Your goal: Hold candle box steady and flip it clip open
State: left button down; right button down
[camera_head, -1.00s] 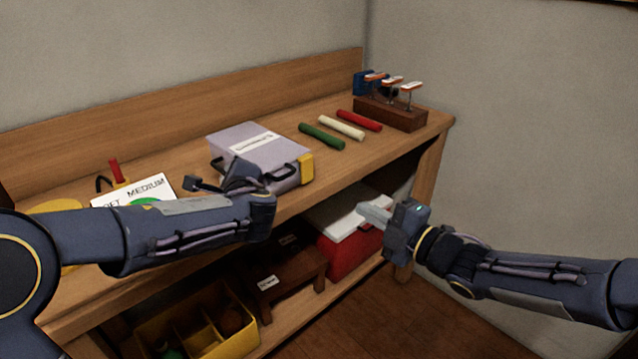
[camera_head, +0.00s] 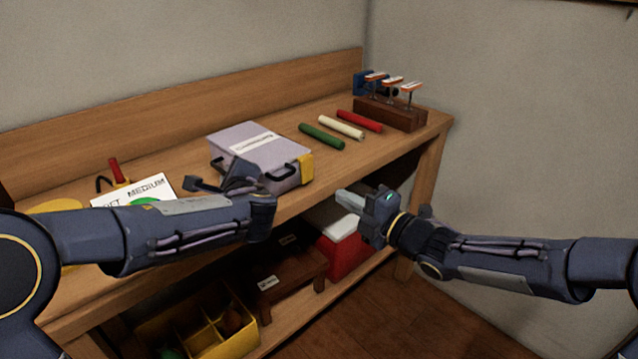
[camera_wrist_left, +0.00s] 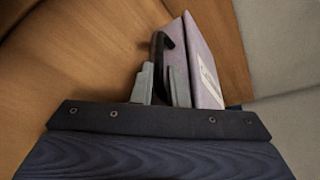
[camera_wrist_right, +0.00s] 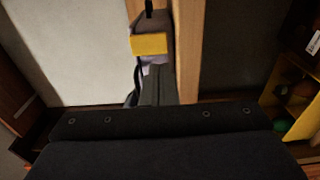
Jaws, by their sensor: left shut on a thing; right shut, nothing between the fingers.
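The candle box (camera_head: 255,143) is a pale lavender case with a white label and black handles, lying on the wooden bench. A yellow clip (camera_head: 306,168) is on its right front end. My left gripper (camera_head: 210,180) is at the box's front left; in the left wrist view its fingers (camera_wrist_left: 161,84) are shut on a black handle (camera_wrist_left: 160,48). My right gripper (camera_head: 345,198) is shut and empty, apart from the box, in front of and right of the clip. The right wrist view shows the clip (camera_wrist_right: 150,44) just beyond the closed fingertips (camera_wrist_right: 158,75).
Green, white and red candles (camera_head: 342,127) lie behind the box to the right. A wooden stamp rack (camera_head: 390,113) stands at the far right end. A card (camera_head: 132,192) lies at left. A red box with a white lid (camera_head: 345,250) and a yellow divided crate (camera_head: 235,335) are below.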

aim_at(308, 179)
pick_arm(q)
jog(key=shift+f, duration=0.35)
pick_arm(e)
jog(key=x, duration=0.8)
jog(key=shift+w+a, duration=0.1)
jog(key=shift+w+a+f, duration=0.25)
pick_arm(q)
jog(key=shift+d, duration=0.1)
pick_arm(e)
jog(key=f+v, duration=0.3)
jog(key=v, duration=1.1)
jog(key=shift+a, duration=0.1)
pick_arm(q)
jog(key=c, duration=1.4)
grip_release()
jog(key=shift+o, duration=0.2)
jog(key=shift+r, duration=0.15)
